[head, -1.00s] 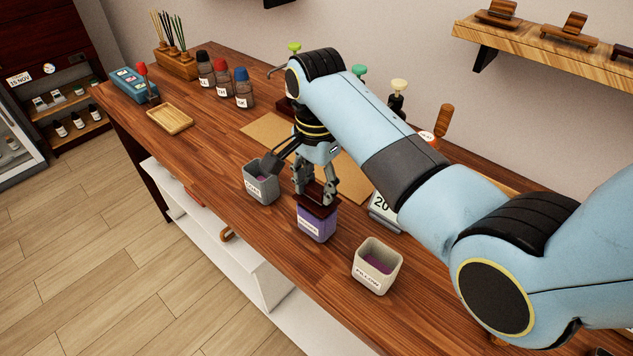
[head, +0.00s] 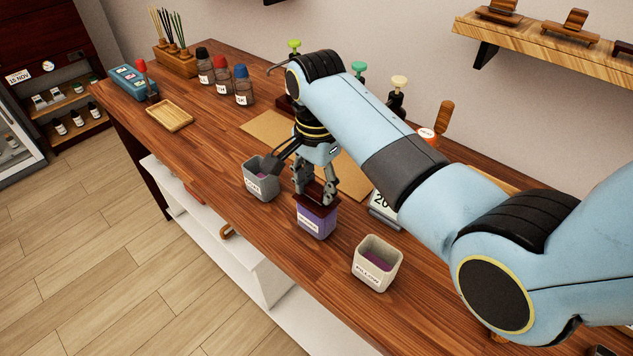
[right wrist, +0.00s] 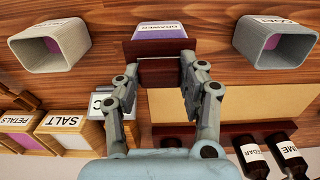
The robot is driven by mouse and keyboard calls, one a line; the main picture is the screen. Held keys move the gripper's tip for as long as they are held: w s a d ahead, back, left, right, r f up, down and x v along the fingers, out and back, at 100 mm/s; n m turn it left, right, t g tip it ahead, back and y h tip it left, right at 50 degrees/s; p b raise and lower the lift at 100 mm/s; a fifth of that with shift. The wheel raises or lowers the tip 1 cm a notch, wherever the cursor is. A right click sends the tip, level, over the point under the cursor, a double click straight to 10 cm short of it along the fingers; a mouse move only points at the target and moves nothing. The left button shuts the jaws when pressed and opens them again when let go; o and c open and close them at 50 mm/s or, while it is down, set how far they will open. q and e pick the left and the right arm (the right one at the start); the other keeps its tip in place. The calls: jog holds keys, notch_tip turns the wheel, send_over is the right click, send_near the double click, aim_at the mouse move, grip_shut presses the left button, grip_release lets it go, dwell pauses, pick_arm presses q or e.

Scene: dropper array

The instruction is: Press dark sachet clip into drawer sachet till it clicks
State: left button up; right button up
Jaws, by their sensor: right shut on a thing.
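The drawer sachet (head: 317,222) is a purple pot with a white label, standing upright on the wooden counter. It also shows at the top of the right wrist view (right wrist: 160,32), labelled DRAWER. The dark sachet clip (head: 319,201) is a dark red-brown piece at the sachet's mouth. It also shows in the right wrist view (right wrist: 162,72). My right gripper (head: 316,193) points down and is shut on the clip, one finger on each side. The clip meets the sachet's top edge; how deep it sits, I cannot tell. My left gripper is not in view.
A grey pot (head: 261,183) stands left of the sachet, a pale pot (head: 377,264) right of it. Bottles (head: 243,88) and a wooden tray (head: 170,116) stand far left. The counter's front edge is close.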

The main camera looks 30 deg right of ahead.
aim_at(316, 187)
jog(key=shift+f, duration=0.35)
jog(key=o, duration=1.1)
jog(key=shift+o, duration=0.2)
notch_tip(316, 187, up, 12)
